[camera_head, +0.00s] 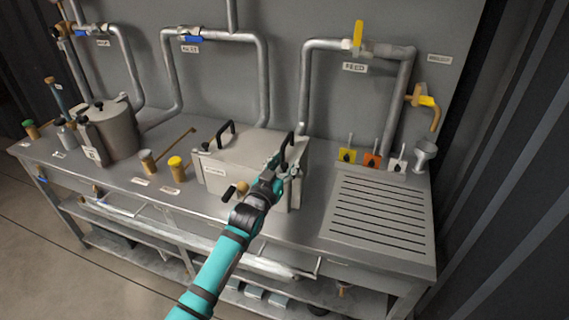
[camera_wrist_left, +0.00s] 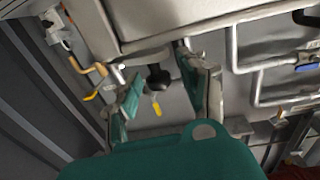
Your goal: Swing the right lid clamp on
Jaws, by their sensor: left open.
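The grey metal box (camera_head: 225,178) with a closed lid (camera_head: 250,146) and two black handles stands mid-bench. The right lid clamp (camera_head: 296,171) is at the box's right end, partly behind my left gripper (camera_head: 277,169). That gripper is open, beside the clamp at the front right corner. In the left wrist view, a dark round knob (camera_wrist_left: 158,78) shows between the spread fingers of the left gripper (camera_wrist_left: 166,92). I cannot tell whether they touch it, or how far the clamp is swung. The left clamp (camera_head: 205,147) is at the box's left end. My right gripper is out of view.
A slatted drain plate (camera_head: 378,218) lies right of the box. Yellow, orange and white switches (camera_head: 372,160) and a metal cup (camera_head: 425,154) stand behind it. A pot (camera_head: 112,130) and brass-topped fittings (camera_head: 176,168) stand left. Pipes run along the back panel.

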